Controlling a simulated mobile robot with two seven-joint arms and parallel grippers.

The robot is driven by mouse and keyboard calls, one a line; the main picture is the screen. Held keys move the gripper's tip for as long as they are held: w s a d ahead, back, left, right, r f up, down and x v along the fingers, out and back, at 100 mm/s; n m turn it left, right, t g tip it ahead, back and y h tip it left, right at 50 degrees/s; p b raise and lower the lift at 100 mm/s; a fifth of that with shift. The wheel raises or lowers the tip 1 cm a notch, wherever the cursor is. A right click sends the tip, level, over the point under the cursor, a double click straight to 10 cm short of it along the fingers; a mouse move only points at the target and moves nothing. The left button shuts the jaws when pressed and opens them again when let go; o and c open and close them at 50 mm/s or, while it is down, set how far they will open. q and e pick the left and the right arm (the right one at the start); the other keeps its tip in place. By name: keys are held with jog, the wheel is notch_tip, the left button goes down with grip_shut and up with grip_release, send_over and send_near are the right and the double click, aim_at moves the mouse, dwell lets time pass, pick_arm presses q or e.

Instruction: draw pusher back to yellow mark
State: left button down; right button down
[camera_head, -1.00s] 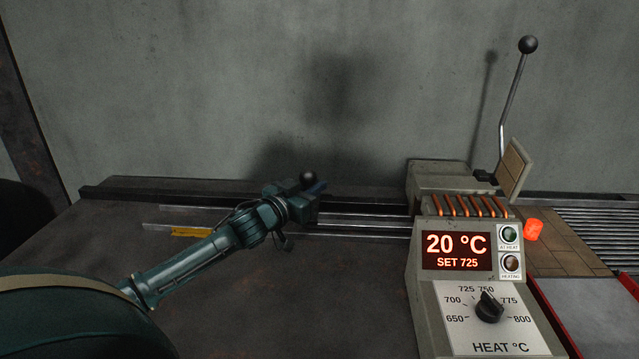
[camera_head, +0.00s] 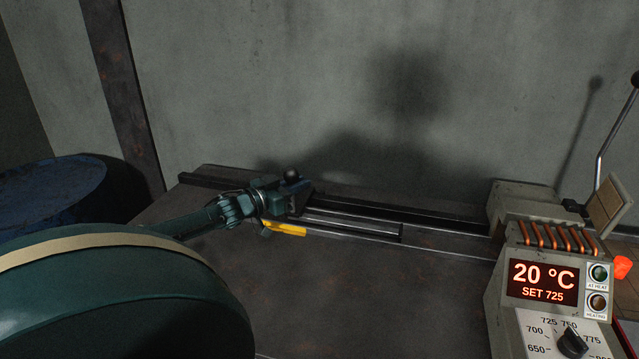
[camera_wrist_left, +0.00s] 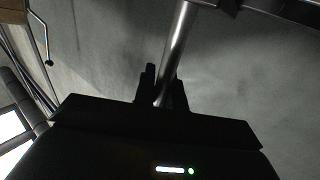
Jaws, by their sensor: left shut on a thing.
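My left gripper (camera_head: 284,197) is shut on the pusher's handle (camera_head: 291,176), a post with a black ball knob. In the left wrist view, the bright metal post (camera_wrist_left: 174,50) stands between the two dark fingers of the left gripper (camera_wrist_left: 165,84). The pusher's dark blue block (camera_head: 303,188) shows partly behind the gripper. The yellow mark (camera_head: 287,229) lies on the near side of the rail, just in front of the gripper in the head view. The gripper partly covers the mark's left end. My right gripper is not in view.
The rail (camera_head: 440,219) runs right to the grey heater (camera_head: 510,205) with copper coils. Its display (camera_head: 542,283) reads 20 °C, SET 725. An orange billet (camera_head: 622,267) and a tall lever (camera_head: 606,145) are at the right. A blue drum (camera_head: 50,190) stands left.

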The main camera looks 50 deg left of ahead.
pick_arm(q)
jog(key=shift+s+a+r, duration=0.1)
jog(key=shift+s+a, duration=0.35)
jog(key=shift+a, duration=0.3)
jog(key=c, duration=1.7)
grip_release()
jog(key=shift+s, duration=0.1)
jog(key=shift+s+p, duration=0.4)
jog(key=shift+s, duration=0.2)
jog(key=s+p, duration=0.1)
jog(key=s, duration=0.6)
jog(key=s+p, duration=0.1)
jog(key=s, duration=0.3)
jog(key=shift+s+a+p, duration=0.25)
jog(key=shift+s+p, duration=0.1)
